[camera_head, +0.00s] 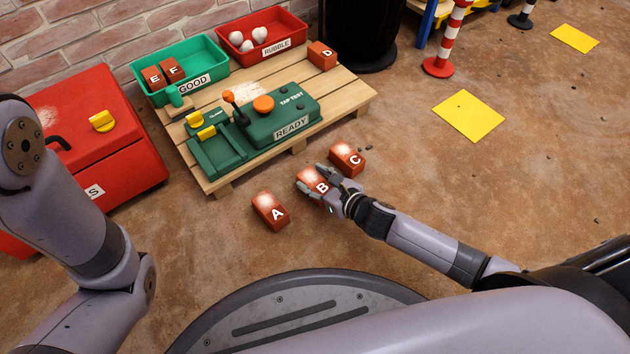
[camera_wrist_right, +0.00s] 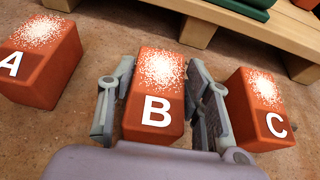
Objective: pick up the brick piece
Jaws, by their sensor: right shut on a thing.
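Brick B (camera_head: 311,180) is red-orange with a white speckled patch and a white letter. It sits on the floor in front of the pallet, between brick A (camera_head: 270,211) and brick C (camera_head: 347,159). My right gripper (camera_head: 327,184) has its fingers on either side of brick B and is shut on it. In the right wrist view brick B (camera_wrist_right: 155,95) stands between the two fingers, with brick A (camera_wrist_right: 42,60) to the left and brick C (camera_wrist_right: 260,108) to the right, close to the right finger. My left gripper is out of view.
A wooden pallet (camera_head: 350,98) holds a green tap test station (camera_head: 280,112), brick D (camera_head: 321,54), a green GOOD bin (camera_head: 140,74) with bricks E and F, and a red RUBBLE bin (camera_head: 300,28) with white lumps. A red toolbox (camera_head: 130,160) stands left.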

